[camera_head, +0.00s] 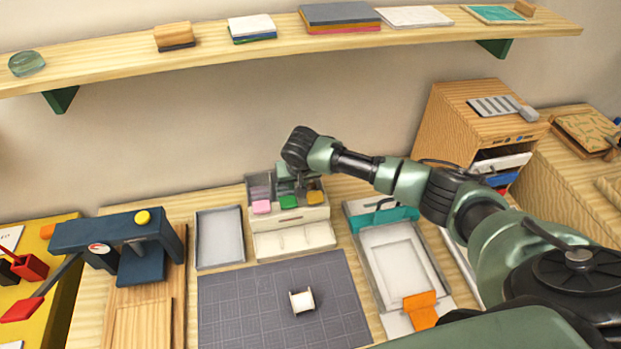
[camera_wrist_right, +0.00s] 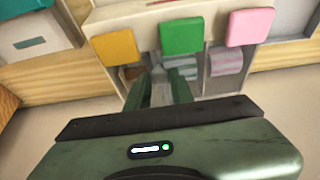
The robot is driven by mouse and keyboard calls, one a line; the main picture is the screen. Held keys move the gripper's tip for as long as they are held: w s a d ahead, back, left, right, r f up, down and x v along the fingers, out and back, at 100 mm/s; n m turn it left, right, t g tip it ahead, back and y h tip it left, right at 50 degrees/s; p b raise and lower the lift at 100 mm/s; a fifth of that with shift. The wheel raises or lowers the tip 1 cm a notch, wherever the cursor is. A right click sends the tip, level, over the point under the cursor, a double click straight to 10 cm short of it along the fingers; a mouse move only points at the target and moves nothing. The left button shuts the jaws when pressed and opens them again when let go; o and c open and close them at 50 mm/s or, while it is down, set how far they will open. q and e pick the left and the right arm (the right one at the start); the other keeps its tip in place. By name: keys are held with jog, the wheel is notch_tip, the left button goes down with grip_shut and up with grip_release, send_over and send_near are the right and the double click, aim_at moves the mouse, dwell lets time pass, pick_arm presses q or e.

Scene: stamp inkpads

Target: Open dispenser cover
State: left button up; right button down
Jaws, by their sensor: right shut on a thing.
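The dispenser (camera_head: 290,215) is a cream box with a pink, a green and a yellow tab in a row. It stands behind the grey cutting mat. My right gripper (camera_head: 300,180) reaches down at the top of the dispenser, behind the green and yellow tabs. In the right wrist view the gripper's two green fingers (camera_wrist_right: 160,90) are close together on a thin pale piece, which I take as the dispenser cover (camera_wrist_right: 159,92). The green tab (camera_wrist_right: 181,36) is just beyond them. The cover is mostly hidden by the fingers. My left gripper is not in view.
A grey tray (camera_head: 220,238) is left of the dispenser, and a teal-clamped frame (camera_head: 400,255) is right of it. A small white spool (camera_head: 301,300) is on the cutting mat (camera_head: 240,310). A blue press (camera_head: 120,230) stands at left. A shelf (camera_head: 230,58) runs above.

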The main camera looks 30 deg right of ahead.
aim_at(283, 190)
jog(key=a, duration=0.2)
jog(key=w+a, duration=0.1)
jog(key=shift+a, duration=0.4)
jog(key=shift+d, duration=0.1)
jog(key=c, duration=1.2)
grip_release()
jog(key=shift+c, duration=0.2)
jog(key=shift+b+v, duration=0.45)
jog(key=shift+v, duration=3.45)
